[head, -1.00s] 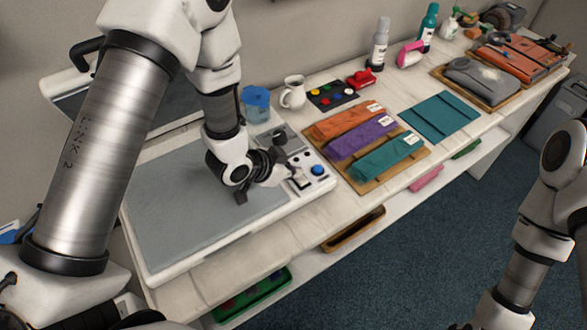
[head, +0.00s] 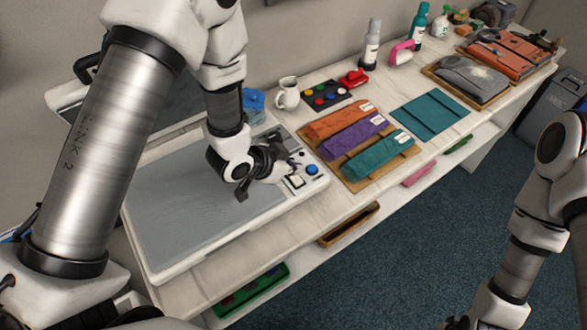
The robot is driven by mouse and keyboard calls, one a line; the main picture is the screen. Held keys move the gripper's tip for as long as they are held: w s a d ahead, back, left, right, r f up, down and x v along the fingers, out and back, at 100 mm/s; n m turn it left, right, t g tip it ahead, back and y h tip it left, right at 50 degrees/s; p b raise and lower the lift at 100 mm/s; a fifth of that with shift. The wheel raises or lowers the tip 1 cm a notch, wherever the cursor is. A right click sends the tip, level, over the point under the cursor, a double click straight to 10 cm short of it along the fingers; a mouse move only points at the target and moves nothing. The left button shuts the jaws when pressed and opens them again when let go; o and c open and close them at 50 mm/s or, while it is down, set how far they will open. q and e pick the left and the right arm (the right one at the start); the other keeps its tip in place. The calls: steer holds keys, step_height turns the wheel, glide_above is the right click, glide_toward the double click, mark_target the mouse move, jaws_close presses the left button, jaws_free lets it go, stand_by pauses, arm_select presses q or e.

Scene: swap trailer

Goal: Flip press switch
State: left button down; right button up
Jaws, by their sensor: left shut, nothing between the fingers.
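The heat press (head: 190,222) has a grey flat bed in a white frame, with its dark upper part raised behind it. Its control panel (head: 318,184) is at the bed's right end and carries a blue round knob (head: 311,169) and a white switch plate (head: 295,181). My left gripper (head: 284,170) is shut and empty, right at the panel beside the switch. The gripper partly hides the panel, and I cannot tell whether it touches the switch. My right arm is at the right edge, and its gripper is out of view.
A white mug (head: 287,94), a blue container (head: 254,103) and a paint palette (head: 327,94) stand behind the panel. A tray of folded orange, purple and teal cloths (head: 384,180) lies to the right, then a flat teal cloth (head: 431,115). The floor in front is clear.

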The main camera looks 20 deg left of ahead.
arm_select(q)
steer(key=b+v, duration=0.2)
steer(key=shift+s+d+r, duration=0.1)
steer(key=shift+s+r, duration=0.2)
steer(key=shift+s, duration=0.1)
steer(key=p+v, duration=0.1)
steer(key=v, duration=0.7)
steer(key=shift+d, duration=0.2)
arm_select(e)
steer(key=shift+s+d+r, duration=0.1)
steer(key=shift+s+r, duration=0.15)
steer(key=shift+r, duration=0.15)
arm_select(q)
steer(key=shift+w, duration=0.1)
